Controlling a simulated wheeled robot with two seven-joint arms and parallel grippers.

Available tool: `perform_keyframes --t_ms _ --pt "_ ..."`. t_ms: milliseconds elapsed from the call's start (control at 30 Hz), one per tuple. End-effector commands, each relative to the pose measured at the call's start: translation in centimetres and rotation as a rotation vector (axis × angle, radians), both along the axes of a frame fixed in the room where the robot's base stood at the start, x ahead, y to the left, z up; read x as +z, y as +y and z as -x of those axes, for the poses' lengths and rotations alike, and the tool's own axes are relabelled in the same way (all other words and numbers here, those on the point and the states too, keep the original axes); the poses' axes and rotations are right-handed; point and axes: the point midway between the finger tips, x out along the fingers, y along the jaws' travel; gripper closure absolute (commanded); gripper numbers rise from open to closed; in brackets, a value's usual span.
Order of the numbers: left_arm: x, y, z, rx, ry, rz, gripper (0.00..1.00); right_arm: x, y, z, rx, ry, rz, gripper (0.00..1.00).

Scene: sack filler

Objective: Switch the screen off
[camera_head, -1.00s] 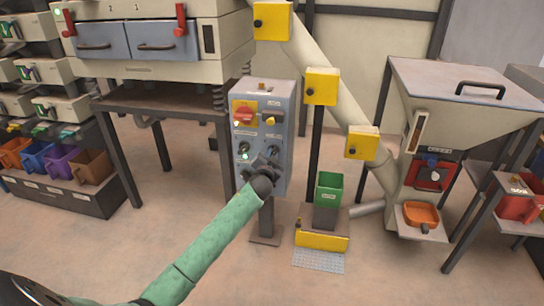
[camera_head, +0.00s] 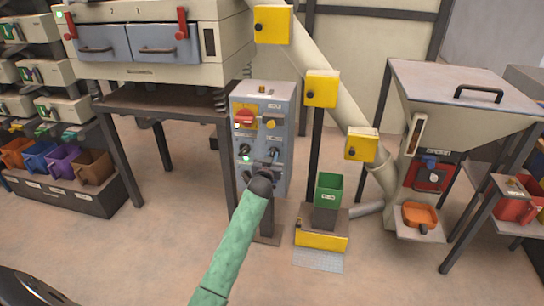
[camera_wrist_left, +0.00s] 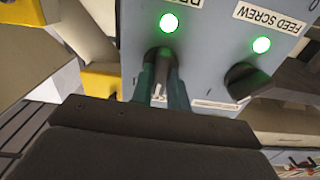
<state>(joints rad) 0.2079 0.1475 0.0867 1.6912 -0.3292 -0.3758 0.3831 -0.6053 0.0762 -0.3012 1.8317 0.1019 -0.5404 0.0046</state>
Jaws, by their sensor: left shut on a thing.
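The grey control box (camera_head: 264,100) stands on a post in the middle of the head view. My left gripper (camera_head: 268,160) is at the lower part of its front face. In the left wrist view my left gripper (camera_wrist_left: 161,88) is shut on a dark knob (camera_wrist_left: 161,57), with one finger on each side. A lit green lamp (camera_wrist_left: 168,23) sits above this knob, and its label is cut off and unreadable. Beside it are another dark knob (camera_wrist_left: 246,80) and a lit green lamp (camera_wrist_left: 261,45), labelled FEED SCREW. My right gripper is not in view.
A red rotary switch on a yellow plate (camera_head: 244,115) is higher on the box. A cabinet with two blue drawers (camera_head: 165,42) stands left.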

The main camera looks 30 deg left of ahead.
Motion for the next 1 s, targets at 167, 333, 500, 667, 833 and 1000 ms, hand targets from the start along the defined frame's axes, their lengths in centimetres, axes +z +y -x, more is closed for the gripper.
perform_keyframes --t_ms 167,333,500,667,833,1000 --pt "0.2 0.0 0.0 0.0 -0.021 0.094 1.0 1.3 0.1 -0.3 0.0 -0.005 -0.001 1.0" --pt "0.4 0.0 0.0 0.001 -0.055 0.239 1.0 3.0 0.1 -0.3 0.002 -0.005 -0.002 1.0" --pt "0.3 0.1 0.0 0.001 -0.092 0.389 1.0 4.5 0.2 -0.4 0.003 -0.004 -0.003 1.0" --pt "0.3 0.2 0.0 0.001 -0.123 0.515 1.0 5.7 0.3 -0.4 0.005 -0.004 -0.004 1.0" --pt "0.2 0.2 0.1 0.001 -0.148 0.621 1.0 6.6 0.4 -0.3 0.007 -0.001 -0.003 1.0" --pt "0.1 0.3 0.1 0.0 -0.166 0.69 1.0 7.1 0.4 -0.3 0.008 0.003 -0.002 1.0"
